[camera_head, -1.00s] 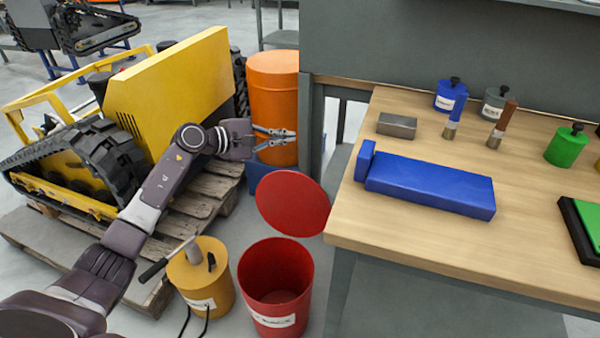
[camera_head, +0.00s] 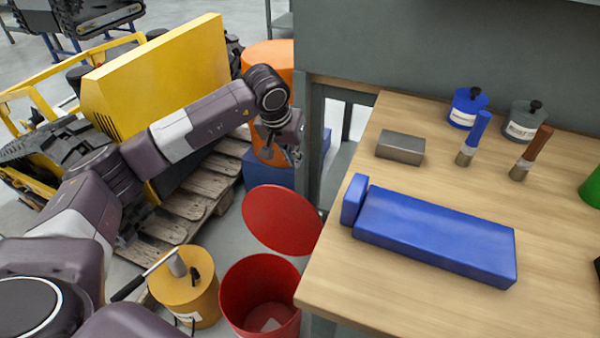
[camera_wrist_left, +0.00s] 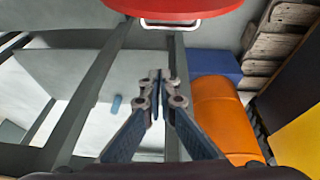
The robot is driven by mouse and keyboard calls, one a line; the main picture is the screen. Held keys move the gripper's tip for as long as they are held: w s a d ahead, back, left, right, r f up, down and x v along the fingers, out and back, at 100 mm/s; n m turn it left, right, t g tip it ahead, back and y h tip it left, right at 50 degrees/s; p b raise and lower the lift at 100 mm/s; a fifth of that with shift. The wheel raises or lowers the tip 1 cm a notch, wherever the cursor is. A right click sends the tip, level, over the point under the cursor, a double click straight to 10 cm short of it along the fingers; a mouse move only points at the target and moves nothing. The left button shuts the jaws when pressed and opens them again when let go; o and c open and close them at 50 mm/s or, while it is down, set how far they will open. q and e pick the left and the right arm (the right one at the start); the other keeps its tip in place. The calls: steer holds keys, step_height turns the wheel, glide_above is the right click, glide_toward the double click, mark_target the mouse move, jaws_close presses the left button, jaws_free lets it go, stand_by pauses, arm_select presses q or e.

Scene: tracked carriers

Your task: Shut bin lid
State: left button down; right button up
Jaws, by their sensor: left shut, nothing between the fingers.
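The red bin (camera_head: 262,300) stands on the floor left of the workbench, its mouth uncovered. A pale piece shows inside it. Its round red lid (camera_head: 282,219) is raised and tilted behind the opening. My left gripper (camera_head: 294,157) is above and behind the lid, apart from it, pointing down. In the left wrist view the gripper (camera_wrist_left: 160,75) is shut and empty, and part of the red lid (camera_wrist_left: 175,10) with a pale handle shows at the top. My right gripper is not in view.
The wooden workbench (camera_head: 340,283) is close right of the lid. A yellow canister (camera_head: 190,300) with a handle stands left of the bin. An orange drum (camera_head: 268,56), a blue box (camera_head: 262,172), a pallet (camera_head: 205,190) and a yellow tracked machine (camera_head: 165,75) stand behind.

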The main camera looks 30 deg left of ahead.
arm_select(q)
step_height(320, 180, down, 9)
steer(key=b, duration=0.1)
steer(key=shift+s+a+m+y+b, duration=0.3)
steer(key=shift+s+a+b, duration=0.05)
steer(key=shift+s, duration=0.05)
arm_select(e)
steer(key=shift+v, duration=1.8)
arm_select(q)
steer(key=shift+f, duration=0.1)
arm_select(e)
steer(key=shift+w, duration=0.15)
arm_select(q)
steer(key=shift+a, duration=0.1)
